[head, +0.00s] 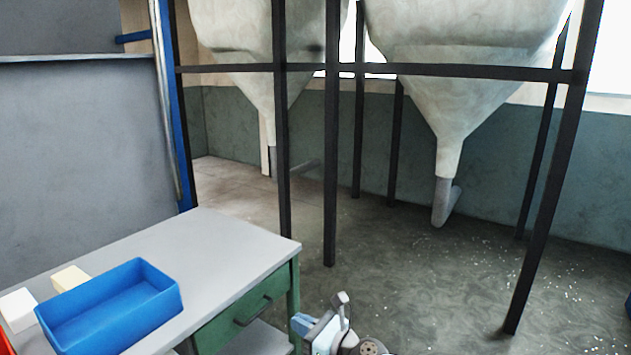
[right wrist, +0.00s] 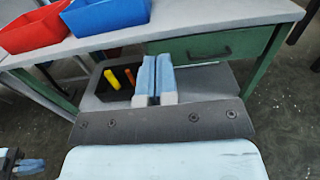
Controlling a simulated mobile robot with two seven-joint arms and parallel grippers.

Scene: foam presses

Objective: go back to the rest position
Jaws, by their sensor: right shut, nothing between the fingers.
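My right gripper (head: 303,323) shows at the bottom of the head view, in front of the table's right end and apart from it. In the right wrist view its two blue fingers (right wrist: 154,80) lie side by side, shut with nothing between them. A small dark part with blue fingers at the lower left edge of the right wrist view looks like my left gripper (right wrist: 28,166); it is too small to tell if it is open. The head view does not show my left gripper.
A grey-topped table (head: 215,245) with a green drawer (head: 240,312) carries a blue bin (head: 110,310), pale foam blocks (head: 70,278) and a red bin (right wrist: 35,28). A black tray (right wrist: 118,88) with tools sits on its lower shelf. Black posts (head: 330,150) hold hoppers; floor is open at right.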

